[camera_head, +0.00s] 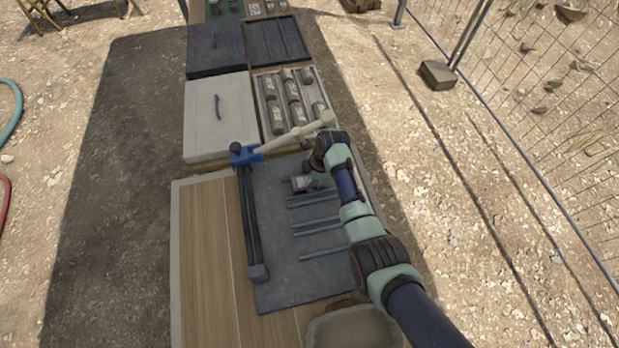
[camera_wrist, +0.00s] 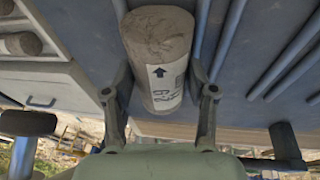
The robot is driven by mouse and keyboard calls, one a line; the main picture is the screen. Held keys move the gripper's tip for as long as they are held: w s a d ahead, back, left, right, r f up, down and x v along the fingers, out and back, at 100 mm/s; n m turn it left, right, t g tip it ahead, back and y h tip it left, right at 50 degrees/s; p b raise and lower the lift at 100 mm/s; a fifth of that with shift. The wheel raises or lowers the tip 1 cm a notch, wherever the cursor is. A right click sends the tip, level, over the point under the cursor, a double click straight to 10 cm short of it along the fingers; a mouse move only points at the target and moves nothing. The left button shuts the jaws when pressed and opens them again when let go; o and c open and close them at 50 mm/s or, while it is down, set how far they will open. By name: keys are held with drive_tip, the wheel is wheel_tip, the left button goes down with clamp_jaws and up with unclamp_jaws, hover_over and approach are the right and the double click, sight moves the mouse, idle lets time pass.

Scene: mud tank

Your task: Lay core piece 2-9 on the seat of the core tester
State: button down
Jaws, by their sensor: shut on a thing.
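A grey-brown cylindrical core piece (camera_wrist: 158,45) with a white label lies between my two fingers in the wrist view. The label has a dark arrow and writing that I cannot read surely as 2-9. My gripper (camera_wrist: 165,92) is shut on it. In the head view the held piece (camera_head: 300,184) shows beside my gripper (camera_head: 313,180), over the dark grey board (camera_head: 285,282); whether it touches the board I cannot tell. A tester-like device with a blue head (camera_head: 245,155), a pale lever and a long dark rail (camera_head: 252,225) stands along the board's left side. I cannot make out its seat.
Several thin bars (camera_head: 318,226) lie on the board. A core tray (camera_head: 262,108) with several core pieces stands behind it. A pale lid (camera_head: 205,135) and dark boxes (camera_head: 215,60) are farther back. Bare wood (camera_head: 205,240) is clear at left.

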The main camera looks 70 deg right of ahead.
drive_tip(key=shift+f, duration=0.3)
drive_tip(key=shift+c, duration=2.1)
unclamp_jaws()
drive_tip(key=shift+o, duration=0.8)
drive_tip(key=v, duration=1.2)
